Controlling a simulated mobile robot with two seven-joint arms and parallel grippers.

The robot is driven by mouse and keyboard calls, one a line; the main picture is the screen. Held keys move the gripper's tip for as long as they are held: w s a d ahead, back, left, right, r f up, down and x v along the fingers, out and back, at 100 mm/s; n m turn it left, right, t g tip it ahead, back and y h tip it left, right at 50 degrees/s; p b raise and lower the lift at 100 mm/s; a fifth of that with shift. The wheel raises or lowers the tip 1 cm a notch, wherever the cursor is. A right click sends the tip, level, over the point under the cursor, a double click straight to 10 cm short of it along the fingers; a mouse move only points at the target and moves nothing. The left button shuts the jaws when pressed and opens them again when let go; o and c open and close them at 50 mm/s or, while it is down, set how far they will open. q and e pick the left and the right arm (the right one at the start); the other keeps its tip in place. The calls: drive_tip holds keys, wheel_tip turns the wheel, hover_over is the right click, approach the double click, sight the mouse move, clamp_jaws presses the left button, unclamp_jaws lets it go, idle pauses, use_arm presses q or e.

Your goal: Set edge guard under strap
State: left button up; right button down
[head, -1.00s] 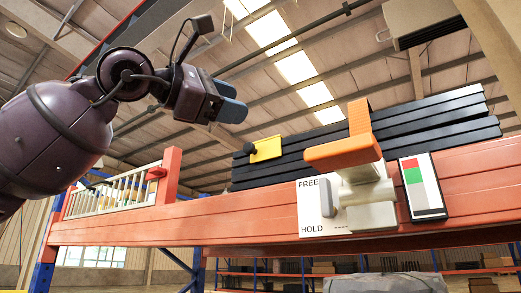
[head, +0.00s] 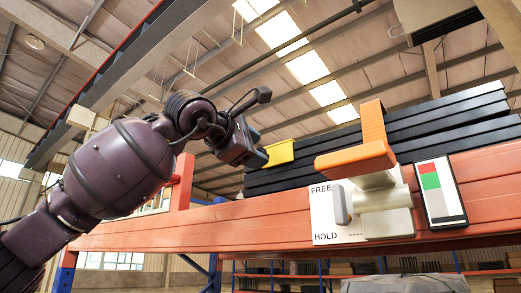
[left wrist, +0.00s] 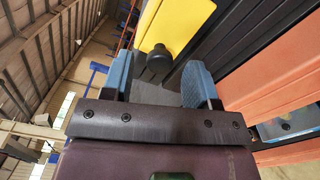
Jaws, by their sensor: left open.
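The yellow edge guard (head: 281,153) sits at the left end of the stacked black bars (head: 430,140). In the left wrist view the guard (left wrist: 172,25) shows a round black knob (left wrist: 159,58). My left gripper (head: 258,148) is beside the guard, its blue fingers open. In the left wrist view the open gripper (left wrist: 161,85) has the knob between and just ahead of its fingertips, with nothing gripped. An orange lever (head: 355,157) on a pale mount stands by a FREE/HOLD plate (head: 323,225). My right gripper is not in view.
The orange beam (head: 260,222) runs across in front of the bars. A card with red, green and grey bands (head: 437,190) is on it right of the lever. A red post (head: 183,180) rises behind my left arm. Open air lies above the bars.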

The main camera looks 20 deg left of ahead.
use_arm(q)
drive_tip(key=shift+x, duration=1.25)
clamp_jaws()
